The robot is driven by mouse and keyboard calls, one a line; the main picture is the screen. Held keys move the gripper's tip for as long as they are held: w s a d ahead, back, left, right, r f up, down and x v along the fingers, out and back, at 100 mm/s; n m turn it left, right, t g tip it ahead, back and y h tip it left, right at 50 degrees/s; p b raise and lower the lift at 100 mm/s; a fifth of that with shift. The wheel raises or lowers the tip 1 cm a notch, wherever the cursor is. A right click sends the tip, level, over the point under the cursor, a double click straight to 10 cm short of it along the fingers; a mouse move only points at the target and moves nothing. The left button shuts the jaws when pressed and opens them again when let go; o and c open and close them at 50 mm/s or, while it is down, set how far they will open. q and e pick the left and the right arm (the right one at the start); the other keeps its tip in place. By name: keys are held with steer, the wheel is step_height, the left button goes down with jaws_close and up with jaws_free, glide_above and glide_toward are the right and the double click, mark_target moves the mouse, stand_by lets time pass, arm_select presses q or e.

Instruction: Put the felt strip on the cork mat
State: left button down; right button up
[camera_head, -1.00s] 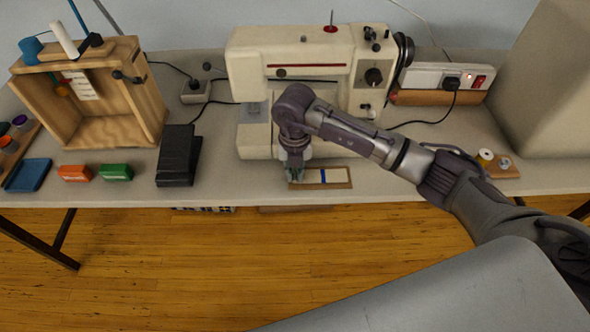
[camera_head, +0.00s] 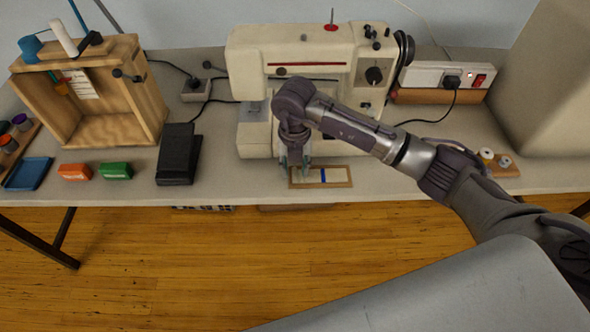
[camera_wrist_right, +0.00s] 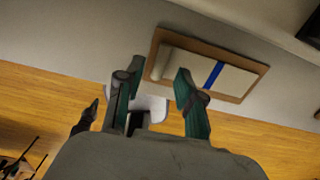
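The cork mat (camera_head: 346,185) is a thin brown board near the front edge of the table, below the sewing machine. A cream strip with a blue band across it, which I take as the felt strip (camera_head: 338,174), lies flat on the mat. Brown border shows around it. In the right wrist view the strip (camera_wrist_right: 236,80) lies within the mat's rim (camera_wrist_right: 155,45), beyond the fingers. My right gripper (camera_head: 294,170) points down at the left end of the mat. Its fingers (camera_wrist_right: 155,85) are apart, with no strip held between them. My left gripper is not in view.
The sewing machine (camera_head: 252,135) stands close behind the mat. A black pedal (camera_head: 179,154) lies to the left, with green (camera_head: 115,171) and orange (camera_head: 75,172) blocks beyond it. A spool board (camera_head: 505,172) is at the right. The table's front edge is close.

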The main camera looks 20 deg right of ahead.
step_height(320, 180, up, 11)
steer(key=b, duration=0.1)
steer(key=shift+f, duration=0.2)
steer(key=shift+a, duration=0.1)
